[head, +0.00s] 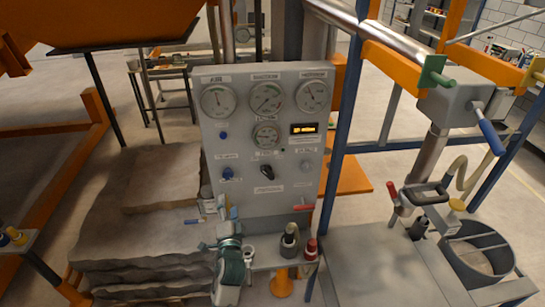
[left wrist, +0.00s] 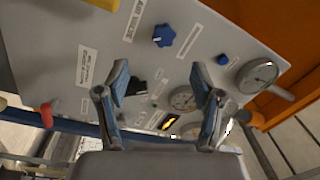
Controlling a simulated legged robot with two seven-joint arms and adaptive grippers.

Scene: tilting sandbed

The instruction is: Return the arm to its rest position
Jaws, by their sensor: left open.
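My left gripper (head: 228,208) is in front of the lower left part of the grey control panel (head: 246,150) in the head view. Its arm comes up from the bottom of the picture. In the left wrist view my left gripper (left wrist: 162,100) has its two fingers spread wide, with nothing between them but the panel face beyond. The blue star knob (left wrist: 164,35) and the blue button (left wrist: 222,60) on the panel are apart from the fingers. My right gripper is not in view.
The panel carries gauges (head: 266,97), a black knob (head: 266,170) and a red lever (head: 303,207). Small bottles (head: 290,240) stand on a shelf right of my arm. Layered rock (head: 140,215) lies to the left. A blue post (head: 340,130) and a grey bench (head: 380,265) are to the right.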

